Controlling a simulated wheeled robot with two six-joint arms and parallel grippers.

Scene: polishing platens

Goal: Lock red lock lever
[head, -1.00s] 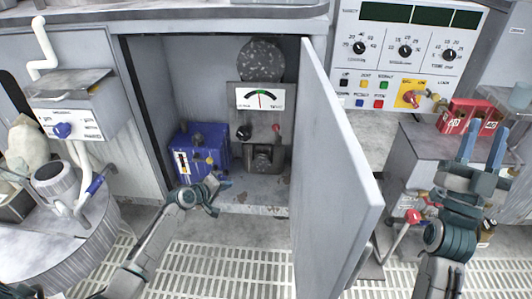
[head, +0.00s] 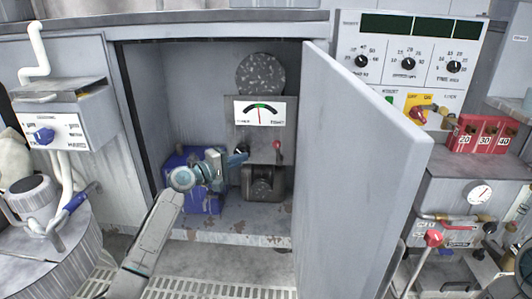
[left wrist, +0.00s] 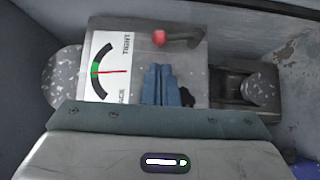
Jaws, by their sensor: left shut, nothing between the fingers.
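A red-knobbed lever (head: 278,146) sits on the front of a grey gauge unit (head: 241,133) inside the open cabinet. In the left wrist view the lever's red knob (left wrist: 160,38) and dark arm show at the top, with the gauge unit (left wrist: 132,52) behind. My left gripper (head: 240,156) is inside the cabinet, in front of the unit and left of the red knob in the head view. Its blue fingers (left wrist: 161,84) are shut and empty, apart from the red knob in the picture. They partly cover a black knob. My right gripper is out of view.
The cabinet door (head: 365,150) stands open on the right. A blue box (head: 205,199) stands left of the gauge unit, partly behind my left arm. Another red-knobbed lever (head: 433,238) and red weights (head: 480,133) are right of the door.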

